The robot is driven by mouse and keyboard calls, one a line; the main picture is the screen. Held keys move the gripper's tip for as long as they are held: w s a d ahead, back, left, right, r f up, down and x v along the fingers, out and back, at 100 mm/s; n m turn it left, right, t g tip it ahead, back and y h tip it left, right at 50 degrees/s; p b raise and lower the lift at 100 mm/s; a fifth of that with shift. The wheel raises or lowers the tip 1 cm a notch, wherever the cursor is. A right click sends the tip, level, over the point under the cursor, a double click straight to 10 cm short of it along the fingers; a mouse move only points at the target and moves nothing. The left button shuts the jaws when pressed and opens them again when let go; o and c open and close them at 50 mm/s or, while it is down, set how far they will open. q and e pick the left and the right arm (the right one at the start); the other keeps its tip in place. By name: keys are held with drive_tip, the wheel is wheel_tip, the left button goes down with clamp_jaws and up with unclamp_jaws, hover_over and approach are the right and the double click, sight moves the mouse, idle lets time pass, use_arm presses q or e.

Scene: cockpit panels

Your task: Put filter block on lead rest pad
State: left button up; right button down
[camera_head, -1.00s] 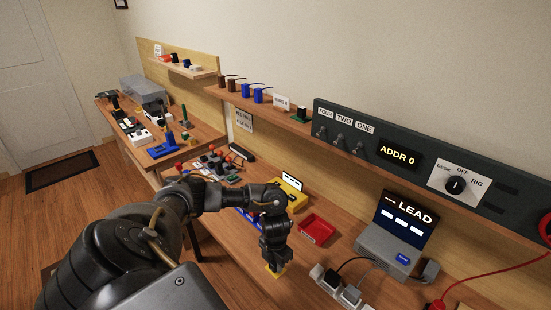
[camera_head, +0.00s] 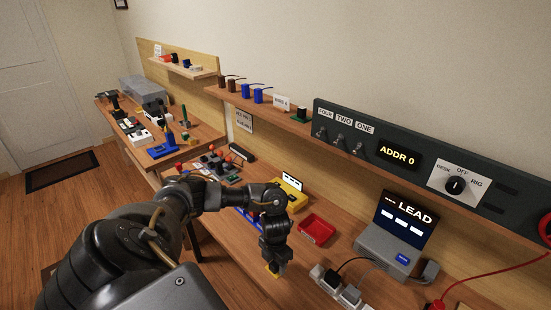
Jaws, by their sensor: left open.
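My left gripper (camera_head: 274,263) points down over the front part of the bench, left of the power strip. It is open. A small yellow piece (camera_head: 272,271) shows at its fingertips, mostly hidden by them; I cannot tell whether it is a pad or a block, or whether the fingers touch it. A small dark block with green on it (camera_head: 301,114) stands on the wall shelf beside a white label. I cannot tell for sure which thing is the filter block or the lead rest pad. My right gripper is not in view.
A red tray (camera_head: 317,230) and a yellow device (camera_head: 290,195) lie behind the gripper. A white power strip (camera_head: 338,286) and a grey LEAD console (camera_head: 388,252) stand to the right. A shelf (camera_head: 262,108) and dark switch panel overhang the bench. A red cable (camera_head: 492,272) hangs at right.

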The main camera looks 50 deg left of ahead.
sight(275, 263)
use_arm(q)
wheel_tip(275, 263, up, 12)
drive_tip(key=p, duration=0.2)
drive_tip(key=shift+f, duration=0.2)
idle(0.4)
